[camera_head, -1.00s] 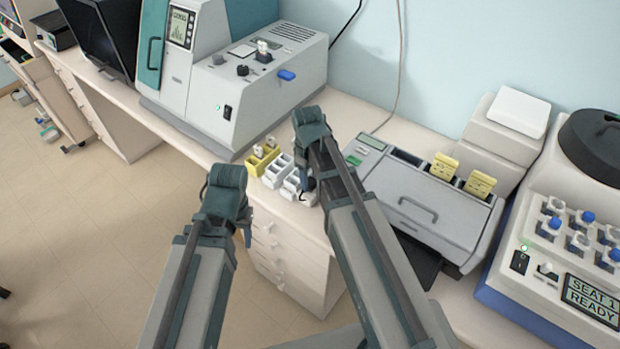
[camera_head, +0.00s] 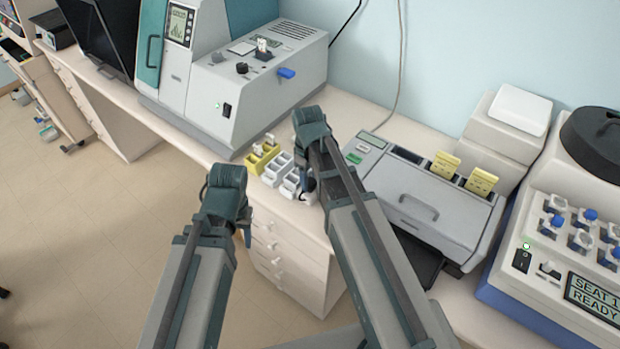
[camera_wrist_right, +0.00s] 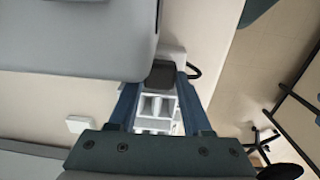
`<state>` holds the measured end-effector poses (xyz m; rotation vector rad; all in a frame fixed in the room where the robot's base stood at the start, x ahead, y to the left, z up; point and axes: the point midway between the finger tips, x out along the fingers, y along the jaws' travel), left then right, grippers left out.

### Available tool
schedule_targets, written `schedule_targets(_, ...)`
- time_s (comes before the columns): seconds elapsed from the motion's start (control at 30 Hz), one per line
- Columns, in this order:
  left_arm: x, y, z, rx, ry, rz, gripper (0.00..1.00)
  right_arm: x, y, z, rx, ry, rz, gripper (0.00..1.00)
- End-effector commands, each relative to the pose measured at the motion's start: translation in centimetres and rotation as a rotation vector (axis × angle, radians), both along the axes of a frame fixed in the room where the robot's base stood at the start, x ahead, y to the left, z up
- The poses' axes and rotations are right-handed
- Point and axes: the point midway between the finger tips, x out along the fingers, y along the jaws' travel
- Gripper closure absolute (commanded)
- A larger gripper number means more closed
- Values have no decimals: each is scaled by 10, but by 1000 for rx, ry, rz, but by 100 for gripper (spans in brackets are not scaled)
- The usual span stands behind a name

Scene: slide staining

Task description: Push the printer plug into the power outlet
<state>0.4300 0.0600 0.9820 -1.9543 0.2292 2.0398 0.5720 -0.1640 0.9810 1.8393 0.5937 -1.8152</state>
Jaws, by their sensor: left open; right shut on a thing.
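My right gripper (camera_wrist_right: 158,82) is shut on a dark block, which looks like the printer plug (camera_wrist_right: 162,75), held between its blue fingertips in the right wrist view. A white block (camera_wrist_right: 172,55) with a black cable lies right by the plug; it may be the power outlet. I cannot tell whether plug and block touch, and no sockets are clear. In the head view my right gripper (camera_head: 307,187) points down by the white racks, mostly hidden behind my arm. My left gripper (camera_head: 246,234) is open and empty, in front of the bench; its fingers are barely visible.
A yellow rack (camera_head: 257,164) and white racks (camera_head: 277,170) stand left of my right gripper. A grey machine with yellow cassettes (camera_head: 425,213) stands to its right. A larger grey instrument (camera_head: 225,78) is behind left. Open floor (camera_head: 100,240) lies left of the bench.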

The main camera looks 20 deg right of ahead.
Motion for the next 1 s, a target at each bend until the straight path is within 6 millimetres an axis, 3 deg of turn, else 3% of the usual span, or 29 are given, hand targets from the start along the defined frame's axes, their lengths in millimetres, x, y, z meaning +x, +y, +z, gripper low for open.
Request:
schedule_targets(0.17, 0, 0, -4, 0, 0, 0, 50, 0, 0, -5, 0, 0, 0, 100)
schedule_targets(0.2, 0, 0, -3, 0, 0, 0, 50, 0, 0, -3, 0, 0, 0, 44)
schedule_targets(0.37, 0, 0, -3, 0, 0, 0, 50, 0, 0, -3, 0, 0, 0, 16)
schedule_targets(0.77, 0, 0, 0, 0, 0, 0, 50, 0, 0, 0, 0, 0, 0, 16)
schedule_targets(1.0, 0, 0, 19, 0, 0, 0, 50, 0, 1, 19, 0, 0, 0, 16)
